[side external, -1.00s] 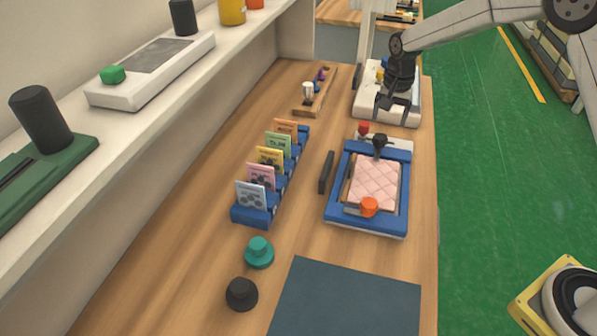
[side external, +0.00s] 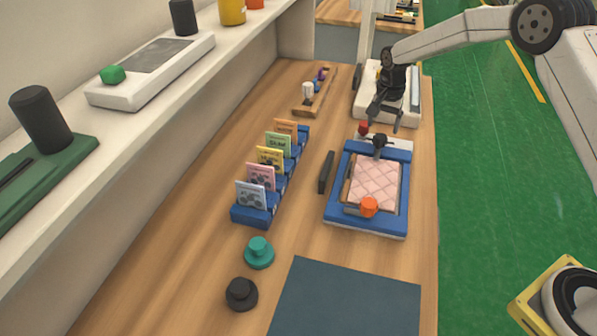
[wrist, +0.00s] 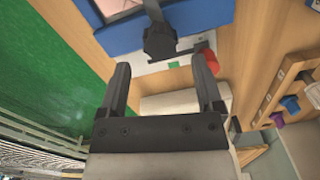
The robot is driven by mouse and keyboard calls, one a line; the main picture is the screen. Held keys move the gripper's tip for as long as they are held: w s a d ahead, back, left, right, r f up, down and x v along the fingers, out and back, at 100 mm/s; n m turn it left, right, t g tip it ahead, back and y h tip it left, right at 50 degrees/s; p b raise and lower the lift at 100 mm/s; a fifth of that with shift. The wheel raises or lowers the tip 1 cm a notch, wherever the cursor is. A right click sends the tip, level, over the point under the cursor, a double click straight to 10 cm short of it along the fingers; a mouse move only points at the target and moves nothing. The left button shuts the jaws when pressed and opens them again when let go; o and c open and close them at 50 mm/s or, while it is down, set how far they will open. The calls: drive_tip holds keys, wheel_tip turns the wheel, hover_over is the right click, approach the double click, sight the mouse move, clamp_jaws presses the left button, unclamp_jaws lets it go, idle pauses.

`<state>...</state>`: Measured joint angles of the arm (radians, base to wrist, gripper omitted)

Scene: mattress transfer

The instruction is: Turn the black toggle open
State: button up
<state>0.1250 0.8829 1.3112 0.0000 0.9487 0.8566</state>
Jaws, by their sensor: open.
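The black toggle (side external: 379,140) stands at the far edge of the blue frame (side external: 332,208), which holds a pink quilted pad (side external: 375,184). In the wrist view the toggle's dark knob (wrist: 160,40) lies just beyond the fingertips, roughly between them, with its stem running toward the blue frame. My gripper (side external: 383,122) is open and empty, above and slightly behind the toggle, not touching it. Its two dark fingers (wrist: 162,78) show apart in the wrist view. A red knob (side external: 363,128) sits beside the toggle and also shows in the wrist view (wrist: 211,61).
An orange knob (side external: 369,206) is on the frame's near side. A blue rack with cards (side external: 251,215), a dark bar (side external: 326,172), and teal (side external: 259,253) and black knobs (side external: 241,293) stand left. A white machine (side external: 360,105) is behind. A dark mat (side external: 345,302) lies in front.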

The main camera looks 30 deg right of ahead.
sight(381, 137)
drive_tip(key=shift+f, duration=2.25)
clamp_jaws()
